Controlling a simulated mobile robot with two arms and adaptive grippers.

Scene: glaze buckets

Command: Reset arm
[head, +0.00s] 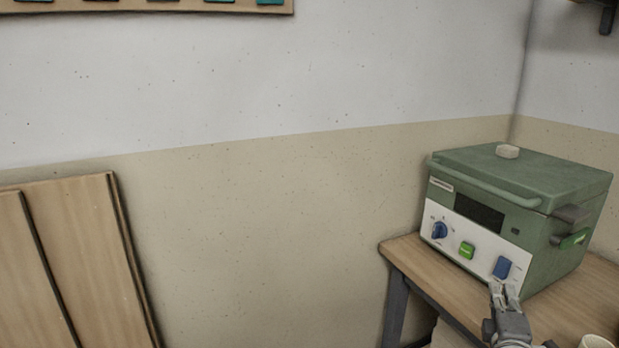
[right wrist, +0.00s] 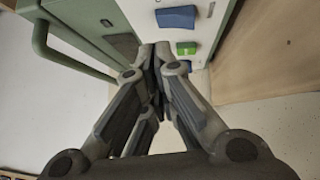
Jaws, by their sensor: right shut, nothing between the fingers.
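My right gripper (head: 504,287) is shut and empty. It is just in front of the lower right of the front panel of a green box-shaped machine (head: 560,240), close to a blue rocker switch (head: 502,267). Whether the fingertips touch the panel I cannot tell. In the right wrist view the closed fingers (right wrist: 154,50) point at the machine (right wrist: 85,25), with the blue switch (right wrist: 176,17) and a green button (right wrist: 187,48) beyond them. My left gripper is not in view.
The machine stands on a wooden table (head: 425,262) in the corner, a small pale block (head: 507,151) on its lid. A white cup-like object (head: 596,341) shows at the bottom right. Wooden boards (head: 85,250) lean on the wall at left. The middle floor area is hidden.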

